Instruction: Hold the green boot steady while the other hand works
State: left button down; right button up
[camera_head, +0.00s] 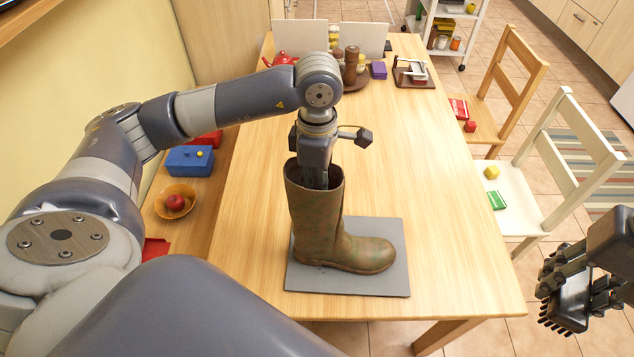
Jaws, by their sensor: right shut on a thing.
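The green boot (318,222) is mottled green and brown. It stands upright on a grey mat (375,283) on the table, toe to the right. My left gripper (315,178) comes down from above into the boot's open top. Its fingertips are hidden inside the shaft, so I cannot tell whether it grips the boot. My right gripper (592,290) is at the far right, off the table's edge and well apart from the boot. It is shut on a dark brush (568,303) with short bristles along its lower edge.
The wooden table (460,210) is clear around the mat. A white chair (520,205) is at the right. A bowl (176,213) and blue box (188,160) are at the left.

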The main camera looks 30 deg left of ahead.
dwell(0.7)
jog(key=s+a+f+g+y, duration=0.2)
jog(key=a+f, duration=0.4)
jog(key=a, duration=0.4)
jog(key=m+t+y, duration=0.5)
jog(key=m+y, duration=0.4)
jog(key=y, duration=0.4)
send_near(332, 246)
jog(key=shift+f+x, duration=0.15)
jog(key=shift+x, duration=0.65)
jog(key=shift+f+x, duration=0.2)
jog(key=shift+x, duration=0.6)
jog(key=shift+w+a, duration=0.3)
jog(key=shift+a, duration=0.65)
